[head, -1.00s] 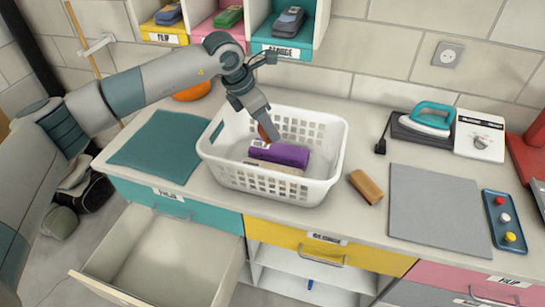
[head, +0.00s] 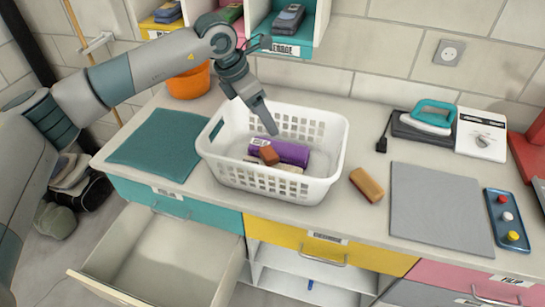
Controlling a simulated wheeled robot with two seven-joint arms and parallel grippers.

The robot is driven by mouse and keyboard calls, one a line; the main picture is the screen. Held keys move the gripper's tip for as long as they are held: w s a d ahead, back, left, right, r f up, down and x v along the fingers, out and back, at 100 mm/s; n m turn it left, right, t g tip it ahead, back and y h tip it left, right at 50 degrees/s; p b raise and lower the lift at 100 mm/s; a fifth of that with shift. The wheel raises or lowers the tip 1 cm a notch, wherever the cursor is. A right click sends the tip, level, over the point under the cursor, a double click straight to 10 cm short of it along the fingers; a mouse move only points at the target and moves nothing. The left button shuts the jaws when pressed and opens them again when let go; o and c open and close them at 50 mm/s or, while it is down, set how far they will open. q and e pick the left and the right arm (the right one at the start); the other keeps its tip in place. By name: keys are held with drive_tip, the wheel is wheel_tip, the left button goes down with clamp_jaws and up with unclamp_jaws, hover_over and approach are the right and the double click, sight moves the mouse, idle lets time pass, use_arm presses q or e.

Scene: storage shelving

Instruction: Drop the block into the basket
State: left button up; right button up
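The white basket (head: 265,183) stands on the counter. A small reddish-brown block (head: 269,155) lies in it, against or on a purple item (head: 290,151); a pale item lies partly hidden in front of them. My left gripper (head: 271,130) points down over the basket's rear part, above and apart from the brown block. It holds nothing and has let go of the block, though the gap between its fingers is hard to see. Another, tan block (head: 366,185) lies on the counter just right of the basket. My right gripper is not in view.
An orange bucket (head: 188,82) and a teal mat (head: 160,145) are left of the basket. A grey mat (head: 436,208), an iron (head: 432,115) and a button panel (head: 507,220) are at the right. An open drawer (head: 165,255) juts out at the lower left.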

use_arm(q)
drive_tip(key=b+v, duration=0.4)
drive_tip(key=v, duration=1)
drive_tip(key=shift+r, duration=0.25)
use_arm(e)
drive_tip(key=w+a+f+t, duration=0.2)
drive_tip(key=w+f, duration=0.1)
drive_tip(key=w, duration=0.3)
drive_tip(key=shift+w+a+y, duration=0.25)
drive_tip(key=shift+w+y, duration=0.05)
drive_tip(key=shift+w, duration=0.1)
use_arm(q)
drive_tip(key=shift+s+f, duration=0.1)
drive_tip(key=shift+s, duration=0.05)
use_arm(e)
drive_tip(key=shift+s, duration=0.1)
